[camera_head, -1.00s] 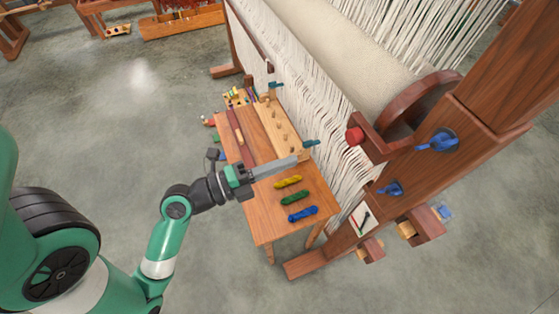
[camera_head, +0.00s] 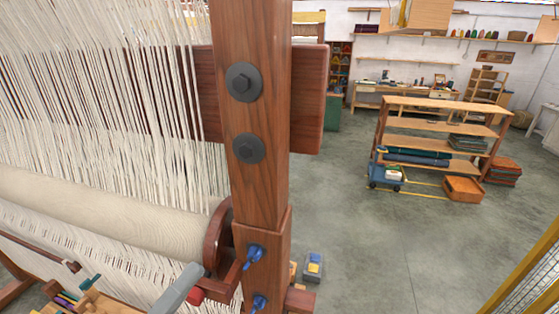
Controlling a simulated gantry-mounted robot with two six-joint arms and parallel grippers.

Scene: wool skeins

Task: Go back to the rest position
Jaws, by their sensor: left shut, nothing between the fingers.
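My left gripper (camera_head: 190,275) shows at the bottom of the head view, left of the loom's post. Only its long grey fingers are in the picture; they lie together, shut and empty. The arm behind them is below the picture edge. The fingertips appear close to the red knob (camera_head: 194,296) on the loom in the picture; I cannot tell the real gap. The wool skeins are out of view. My right gripper is not in view.
The loom's thick wooden post (camera_head: 253,110) and cloth beam (camera_head: 110,215) fill the left half. A corner of the pegged rack (camera_head: 100,302) shows at bottom left. A wooden shelf unit (camera_head: 440,108) stands further back.

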